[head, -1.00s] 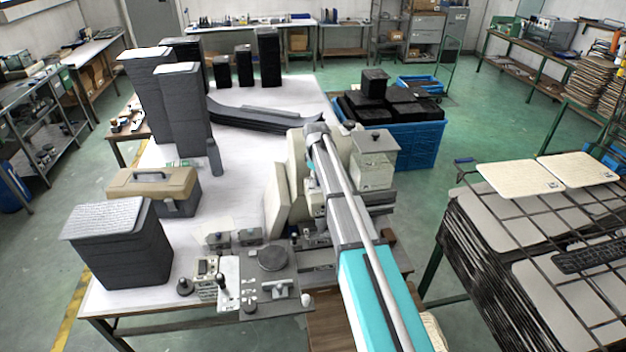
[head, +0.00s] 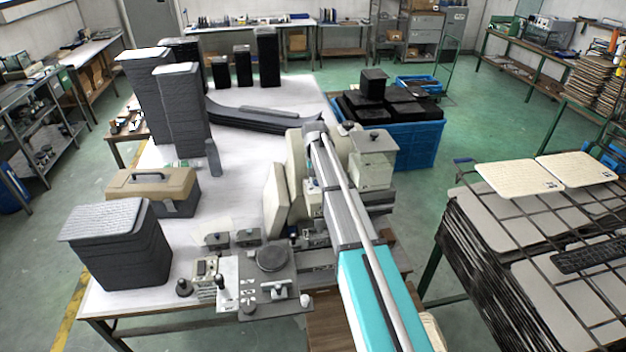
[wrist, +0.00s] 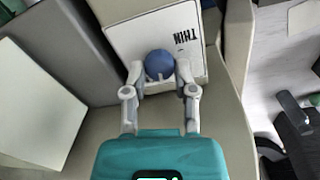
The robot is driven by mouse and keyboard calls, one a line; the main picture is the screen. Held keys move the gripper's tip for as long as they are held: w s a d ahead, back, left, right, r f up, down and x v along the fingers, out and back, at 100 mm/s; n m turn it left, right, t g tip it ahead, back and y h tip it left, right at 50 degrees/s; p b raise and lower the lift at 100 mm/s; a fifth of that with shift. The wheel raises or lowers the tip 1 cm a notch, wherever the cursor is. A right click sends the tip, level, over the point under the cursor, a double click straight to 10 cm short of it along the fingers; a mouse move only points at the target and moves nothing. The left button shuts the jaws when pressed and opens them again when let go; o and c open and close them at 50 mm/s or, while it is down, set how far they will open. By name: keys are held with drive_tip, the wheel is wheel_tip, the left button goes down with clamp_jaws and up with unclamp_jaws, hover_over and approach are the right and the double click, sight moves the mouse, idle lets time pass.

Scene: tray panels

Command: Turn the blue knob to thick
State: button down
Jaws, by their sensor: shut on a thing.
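The blue knob (wrist: 158,63) is round and sits in front of a white plate (wrist: 125,42) in the wrist view. The word THIN (wrist: 187,36) is printed on the plate and appears upside down, above and right of the knob. No "thick" marking can be seen. My gripper (wrist: 160,72) is shut on the knob, with one grey finger on its left side and one on its right. In the head view my arm covers the front of the beige machine (head: 276,200), and the knob and fingertips are hidden there.
Beige machine walls stand close around the plate. A white lidded box (head: 374,158) stands right of my arm, with a blue crate (head: 415,150) behind it. A tan toolbox (head: 150,186) and dark stacks (head: 125,250) are on the white table to the left.

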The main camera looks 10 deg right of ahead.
drive_tip(key=m, duration=0.4)
drive_tip(key=shift+s+m, duration=0.2)
drive_tip(key=shift+m, duration=0.2)
drive_tip(key=shift+c, duration=2)
unclamp_jaws()
drive_tip(key=shift+a+r, duration=0.1)
drive_tip(key=shift+r, duration=0.05)
drive_tip(key=shift+w, duration=0.1)
